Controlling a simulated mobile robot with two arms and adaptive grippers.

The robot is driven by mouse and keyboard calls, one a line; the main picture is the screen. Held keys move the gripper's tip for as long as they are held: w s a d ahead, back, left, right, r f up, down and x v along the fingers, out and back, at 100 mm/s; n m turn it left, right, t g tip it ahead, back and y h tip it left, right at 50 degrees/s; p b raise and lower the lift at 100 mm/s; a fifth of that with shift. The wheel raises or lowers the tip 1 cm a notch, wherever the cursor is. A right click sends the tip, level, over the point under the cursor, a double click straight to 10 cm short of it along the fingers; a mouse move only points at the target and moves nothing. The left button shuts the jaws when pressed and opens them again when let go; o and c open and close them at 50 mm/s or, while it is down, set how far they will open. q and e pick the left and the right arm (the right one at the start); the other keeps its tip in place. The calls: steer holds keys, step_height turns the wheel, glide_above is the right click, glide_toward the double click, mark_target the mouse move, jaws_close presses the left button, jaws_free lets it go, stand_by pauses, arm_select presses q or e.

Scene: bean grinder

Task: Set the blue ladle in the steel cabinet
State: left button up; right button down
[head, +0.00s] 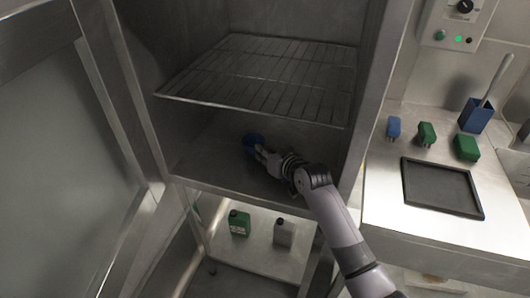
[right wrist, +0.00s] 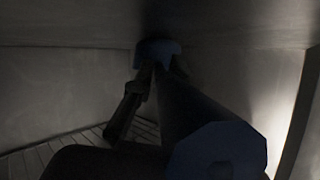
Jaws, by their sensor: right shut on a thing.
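The steel cabinet (head: 361,130) stands open in the head view, with a wire shelf (head: 265,75) across its inside. My right gripper (head: 258,150) is inside it, below the wire shelf and over the cabinet floor (head: 215,165). It is shut on the blue ladle (head: 251,140), of which only a small blue part shows in the head view. In the dark right wrist view, blue parts of the ladle show at the top (right wrist: 158,46) and lower right (right wrist: 220,148). Whether the ladle touches the floor cannot be told. My left gripper is out of view.
The glass cabinet door (head: 55,130) stands open at left. Below the cabinet floor are a green jug (head: 239,223) and a grey jug (head: 284,232).

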steer(key=c, duration=1.6)
jaws_free()
steer(key=shift+f, duration=0.1)
steer(key=v, duration=1.2)
steer(key=shift+p, duration=0.4)
steer(key=shift+s, duration=0.1)
